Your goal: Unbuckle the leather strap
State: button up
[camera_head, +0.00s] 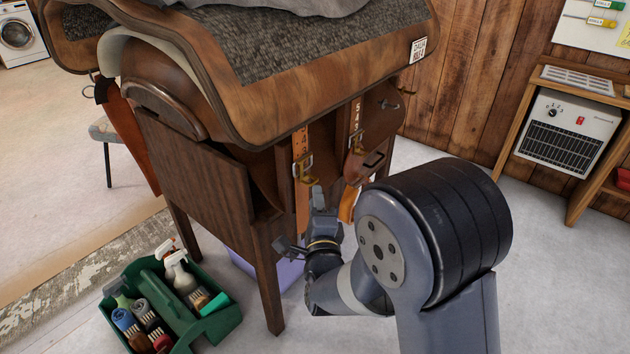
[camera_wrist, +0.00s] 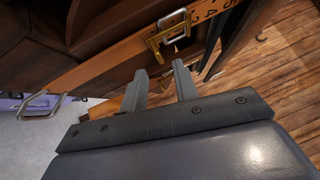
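An orange-tan leather strap (camera_head: 302,205) with numbers near its top hangs from the wooden saddle stand. It runs through a silver buckle (camera_head: 303,167) with a brass piece at its lower edge. In the wrist view the strap (camera_wrist: 110,68) crosses diagonally, with the buckle (camera_wrist: 174,24) above my fingertips. In the head view my gripper (camera_head: 301,215) is below the buckle, close to the strap. Contact with the strap cannot be told.
A second strap with its own buckle (camera_head: 357,141) hangs to the right. A wooden leg (camera_head: 268,280) stands left of my gripper. A green grooming caddy (camera_head: 213,325) is on the floor. A lilac box (camera_head: 290,272) sits beneath the stand. A heater (camera_head: 566,135) stands at right.

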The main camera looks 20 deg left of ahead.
aim_at(314, 181)
jog(key=x, duration=0.6)
jog(key=shift+w, duration=0.15)
jog(key=shift+c, duration=0.4)
grip_shut()
